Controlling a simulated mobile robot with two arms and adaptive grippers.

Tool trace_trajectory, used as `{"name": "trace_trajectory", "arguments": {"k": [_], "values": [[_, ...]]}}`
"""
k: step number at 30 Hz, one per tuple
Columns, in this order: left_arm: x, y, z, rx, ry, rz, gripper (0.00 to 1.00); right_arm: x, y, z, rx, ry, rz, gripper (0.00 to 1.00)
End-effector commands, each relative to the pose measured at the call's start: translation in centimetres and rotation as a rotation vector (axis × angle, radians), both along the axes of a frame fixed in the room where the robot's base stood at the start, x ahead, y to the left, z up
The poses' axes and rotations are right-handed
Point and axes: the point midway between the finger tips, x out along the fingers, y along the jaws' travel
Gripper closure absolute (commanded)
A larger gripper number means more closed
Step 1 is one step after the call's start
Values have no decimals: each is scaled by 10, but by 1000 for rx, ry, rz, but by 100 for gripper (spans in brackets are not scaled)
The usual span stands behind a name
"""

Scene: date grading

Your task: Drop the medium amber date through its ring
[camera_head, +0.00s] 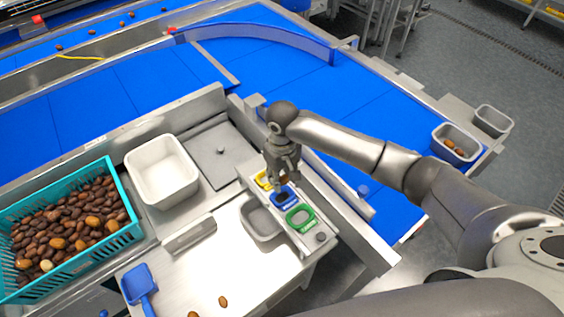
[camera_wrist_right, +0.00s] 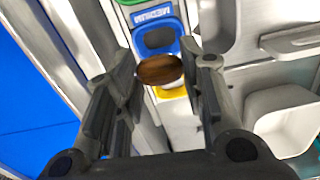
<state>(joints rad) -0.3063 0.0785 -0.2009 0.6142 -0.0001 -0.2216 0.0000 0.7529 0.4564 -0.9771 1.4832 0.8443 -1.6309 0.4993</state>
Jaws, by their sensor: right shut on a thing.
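My right gripper (camera_head: 284,178) points down over the row of coloured rings and is shut on a brown amber date (camera_wrist_right: 160,70). In the right wrist view the date sits between the two fingertips (camera_wrist_right: 168,70). The blue ring (camera_head: 290,204) is marked MEDIUM in the wrist view (camera_wrist_right: 156,16). The date appears over the border between the blue ring and the yellow ring (camera_head: 262,181), above them; its exact height is hard to tell. The green ring (camera_head: 300,225) is on the blue ring's other side. My left gripper is out of view.
A grey bin (camera_head: 262,222) stands beside the rings. A white tub (camera_head: 161,170) and a teal crate (camera_head: 127,228) full of dates are to the left. A blue scoop (camera_head: 137,283) and loose dates (camera_head: 224,301) lie on the worktop. A blue conveyor (camera_head: 330,100) runs behind.

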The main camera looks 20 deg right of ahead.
Motion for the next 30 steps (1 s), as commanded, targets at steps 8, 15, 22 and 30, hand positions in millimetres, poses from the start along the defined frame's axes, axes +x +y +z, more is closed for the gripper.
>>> {"name": "trace_trajectory", "arguments": {"k": [8,15,22,30], "values": [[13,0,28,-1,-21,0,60,5,0,-7,2,2,63,72],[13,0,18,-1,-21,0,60,6,0,-17,1,-1,69,72],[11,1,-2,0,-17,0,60,6,0,-33,2,-2,68,72],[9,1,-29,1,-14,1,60,6,-1,-54,1,-2,69,72]]}}
